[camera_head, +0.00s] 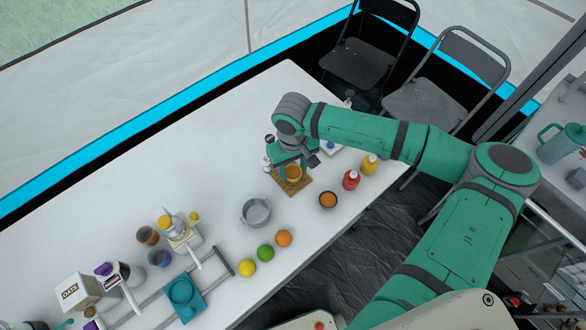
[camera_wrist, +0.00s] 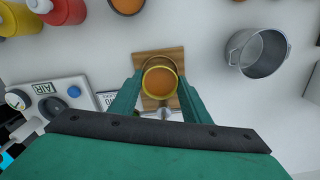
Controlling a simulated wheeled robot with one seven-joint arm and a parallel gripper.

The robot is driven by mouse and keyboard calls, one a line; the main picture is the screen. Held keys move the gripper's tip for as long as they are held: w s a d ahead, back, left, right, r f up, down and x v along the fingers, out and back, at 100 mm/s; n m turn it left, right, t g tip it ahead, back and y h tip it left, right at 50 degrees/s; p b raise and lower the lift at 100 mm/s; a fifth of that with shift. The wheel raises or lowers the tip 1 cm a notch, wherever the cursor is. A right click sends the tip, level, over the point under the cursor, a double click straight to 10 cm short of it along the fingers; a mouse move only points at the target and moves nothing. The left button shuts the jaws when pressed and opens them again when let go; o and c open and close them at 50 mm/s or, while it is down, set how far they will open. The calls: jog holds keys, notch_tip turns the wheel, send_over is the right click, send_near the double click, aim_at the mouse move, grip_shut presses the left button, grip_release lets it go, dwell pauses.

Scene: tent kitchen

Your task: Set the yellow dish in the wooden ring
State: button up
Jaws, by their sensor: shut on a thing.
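The yellow dish (camera_head: 293,174) is between the fingers of my gripper (camera_head: 291,170), over a square wooden piece (camera_head: 297,187). In the wrist view the dish (camera_wrist: 160,80) looks upright, with a yellow rim and an orange-brown inside. The fingers of my gripper (camera_wrist: 160,84) are shut on its two sides. The wooden piece (camera_wrist: 147,58) shows behind and around the dish. The dish hides its middle, so I cannot tell its ring opening or whether the dish touches it.
A metal pot (camera_head: 256,212) stands close by at left. A small orange-filled bowl (camera_head: 328,200), a red bottle (camera_head: 351,180) and a yellow bottle (camera_head: 369,164) stand at right. A boxy device with a gauge (camera_wrist: 60,101) is near my gripper.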

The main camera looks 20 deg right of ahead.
aim_at(293, 172)
jog(key=shift+f, duration=0.75)
dwell(0.5)
jog(key=o, duration=0.5)
jog(key=shift+o, duration=0.2)
notch_tip(293, 172, up, 11)
dwell(1.1)
dwell(0.5)
